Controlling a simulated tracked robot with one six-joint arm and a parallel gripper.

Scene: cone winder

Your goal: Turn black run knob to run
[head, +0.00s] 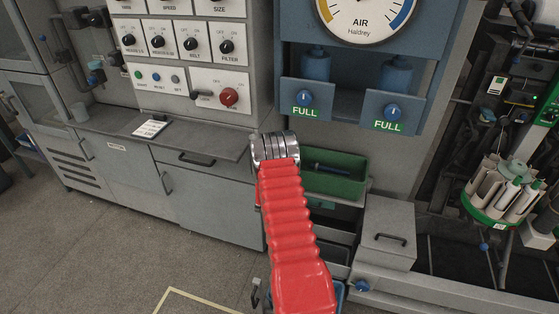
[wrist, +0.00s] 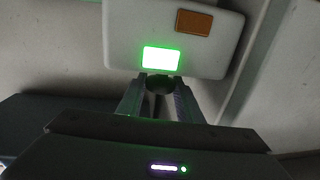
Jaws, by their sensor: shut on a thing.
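In the wrist view my gripper (wrist: 157,90) is shut on a small dark round knob (wrist: 159,82) at the lower edge of a pale box (wrist: 120,45). Only part of the knob shows between the fingertips, and I cannot read any mark on it. A green lamp (wrist: 161,59) is lit on the box just above the knob. An unlit orange-brown rectangle (wrist: 194,22) sits higher and to the right. In the head view my red-sleeved arm and metal wrist hide the gripper, and I cannot pick out the held knob there.
In the head view a green tray (head: 335,170) and a grey lidded box (head: 388,232) stand near my arm. A control panel (head: 180,20) with several black knobs and a red knob (head: 228,97) is at the left. A rack of cones (head: 505,185) stands right. The left floor is clear.

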